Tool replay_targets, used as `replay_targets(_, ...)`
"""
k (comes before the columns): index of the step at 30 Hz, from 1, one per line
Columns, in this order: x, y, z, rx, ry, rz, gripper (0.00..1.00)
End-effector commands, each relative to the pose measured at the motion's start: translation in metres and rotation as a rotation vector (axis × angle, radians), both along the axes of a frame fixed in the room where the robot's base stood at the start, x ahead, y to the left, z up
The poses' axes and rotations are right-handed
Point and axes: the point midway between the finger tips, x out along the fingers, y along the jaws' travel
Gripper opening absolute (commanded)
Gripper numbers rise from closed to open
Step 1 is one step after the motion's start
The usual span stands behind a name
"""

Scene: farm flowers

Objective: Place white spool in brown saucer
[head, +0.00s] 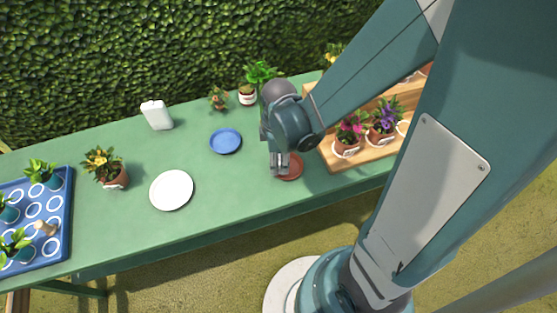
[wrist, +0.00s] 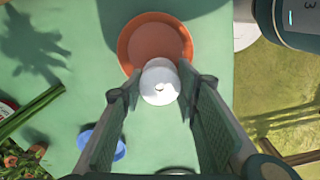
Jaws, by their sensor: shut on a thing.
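The white spool (wrist: 160,84) is between the two fingertips of my gripper (wrist: 160,88) in the wrist view, and my gripper is shut on it. The brown saucer (wrist: 150,38) lies on the green table, and the spool overlaps its near edge in that view. I cannot tell whether the spool touches the saucer. In the head view my gripper (head: 281,170) points down at the saucer's left side, and the saucer (head: 293,168) is partly hidden behind it. The spool is hard to make out there.
A blue saucer (head: 226,141) and a white plate (head: 171,190) lie left of my gripper. A wooden tray (head: 350,160) with potted flowers stands close on the right. A white bottle (head: 157,115) and plants line the back. A blue tray (head: 62,215) is at far left.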

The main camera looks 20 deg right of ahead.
Motion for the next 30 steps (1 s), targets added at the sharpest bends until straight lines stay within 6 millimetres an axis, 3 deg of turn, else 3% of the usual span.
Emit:
replay_targets(4, 0.0, 0.0, -0.004, 0.0, 0.0, 0.0, 0.21)
replay_targets(5, 0.0, 0.0, -0.004, 0.0, 0.0, 0.0, 0.32)
replay_targets(8, 0.0, 0.0, -0.003, 0.0, 0.0, 0.0, 0.46)
replay_targets(22, 0.0, 0.0, -0.001, 0.0, 0.0, 0.0, 0.46)
replay_targets(30, 0.0, 0.0, 0.012, 0.0, 0.0, 0.0, 0.46)
